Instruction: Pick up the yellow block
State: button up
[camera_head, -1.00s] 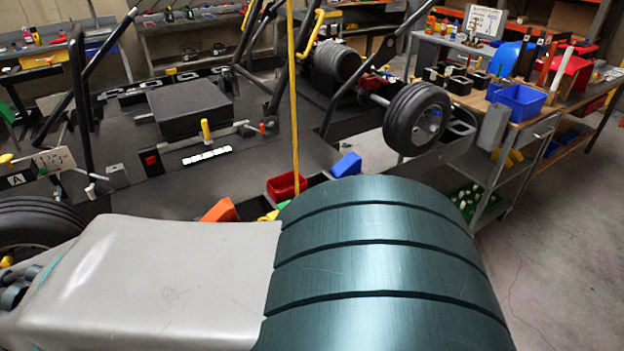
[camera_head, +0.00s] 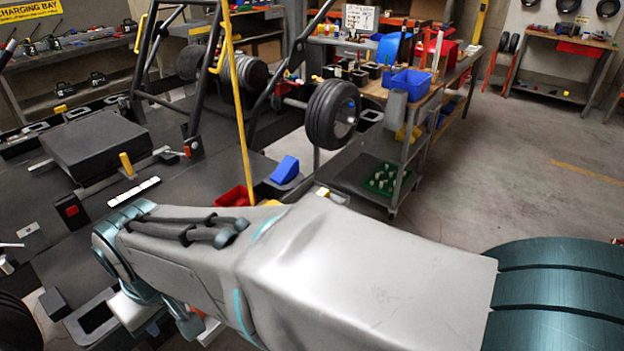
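Several yellow items show, and I cannot tell which is the yellow block. A yellow upright peg (camera_head: 126,164) stands on the dark bench at left. My arm crosses the lower picture from right to left and bends down at the lower left. My gripper's fingers do not show; the arm's far end is hidden behind its own links or below the picture.
A red bin (camera_head: 236,196) and a blue wedge (camera_head: 285,170) lie just beyond my arm. A yellow pole (camera_head: 240,120) and a black wheel (camera_head: 331,114) rise behind. A blue bin (camera_head: 412,82) tops the grey cart. Open floor (camera_head: 520,190) is at right.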

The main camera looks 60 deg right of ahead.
aim_at(322, 192)
jog(key=z, duration=1.9)
jog(key=k, duration=1.2)
jog(key=z, duration=0.9)
jog(key=i, duration=2)
jog(key=u, duration=1.1)
jog(key=i, duration=0.4)
jog(key=u, duration=0.45)
